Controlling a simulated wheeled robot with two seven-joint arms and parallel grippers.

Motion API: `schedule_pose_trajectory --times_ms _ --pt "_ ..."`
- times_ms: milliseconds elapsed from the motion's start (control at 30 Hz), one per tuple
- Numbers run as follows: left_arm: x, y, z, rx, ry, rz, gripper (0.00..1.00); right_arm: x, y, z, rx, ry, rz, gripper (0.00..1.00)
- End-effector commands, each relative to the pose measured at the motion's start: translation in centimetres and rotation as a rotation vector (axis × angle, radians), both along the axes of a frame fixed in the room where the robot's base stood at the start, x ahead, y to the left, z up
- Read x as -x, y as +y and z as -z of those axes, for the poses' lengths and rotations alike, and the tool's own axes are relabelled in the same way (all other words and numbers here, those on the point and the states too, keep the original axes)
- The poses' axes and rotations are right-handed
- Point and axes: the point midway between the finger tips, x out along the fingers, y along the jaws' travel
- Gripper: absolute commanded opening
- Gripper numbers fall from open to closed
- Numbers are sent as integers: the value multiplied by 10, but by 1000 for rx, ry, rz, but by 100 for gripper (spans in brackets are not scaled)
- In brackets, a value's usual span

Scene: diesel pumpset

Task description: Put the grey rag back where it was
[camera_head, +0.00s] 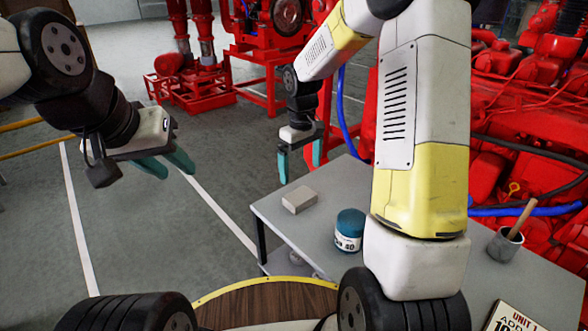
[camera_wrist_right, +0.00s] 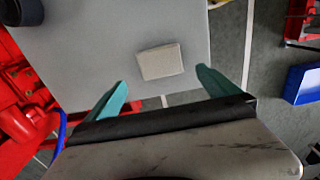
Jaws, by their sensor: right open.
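The grey rag looks like a folded, pale grey block (camera_head: 300,200) lying flat on the grey table (camera_head: 275,212), near its far left corner. It also shows in the right wrist view (camera_wrist_right: 160,62), just beyond the fingertips. My right gripper (camera_head: 300,170) is open and empty, pointing down above and slightly behind the rag, apart from it. In the wrist view its teal fingers (camera_wrist_right: 162,78) stand to either side below the rag. My left gripper (camera_head: 177,171) hangs over the floor at the left, its two teal fingers apart with nothing between them.
A jar with a teal lid (camera_head: 350,228) stands right of the rag. A grey cup (camera_head: 505,244) with a wooden handle and a lettered card (camera_head: 515,319) are further right. The red engine (camera_head: 530,110) and blue hose (camera_head: 345,120) lie behind the table. Floor at left is clear.

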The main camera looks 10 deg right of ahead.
Motion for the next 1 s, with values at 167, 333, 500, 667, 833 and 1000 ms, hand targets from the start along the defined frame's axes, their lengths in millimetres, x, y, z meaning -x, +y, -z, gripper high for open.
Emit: schedule_pose_trajectory --times_ms 167,333,500,667,833,1000 --pt "0 0 0 0 0 0 36 2 0 -18 -1 -7 3 100" --pt "0 0 0 0 0 0 36 24 -7 -59 -10 -71 62 100" --pt "0 0 0 0 0 0 36 73 -18 -116 -52 -185 181 100" --pt "0 0 0 0 0 0 36 127 -26 -154 -121 -291 296 100" --pt "0 0 0 0 0 0 36 182 -29 -175 -219 -390 411 100" --pt "0 0 0 0 0 0 36 217 -29 -180 -302 -454 484 100"
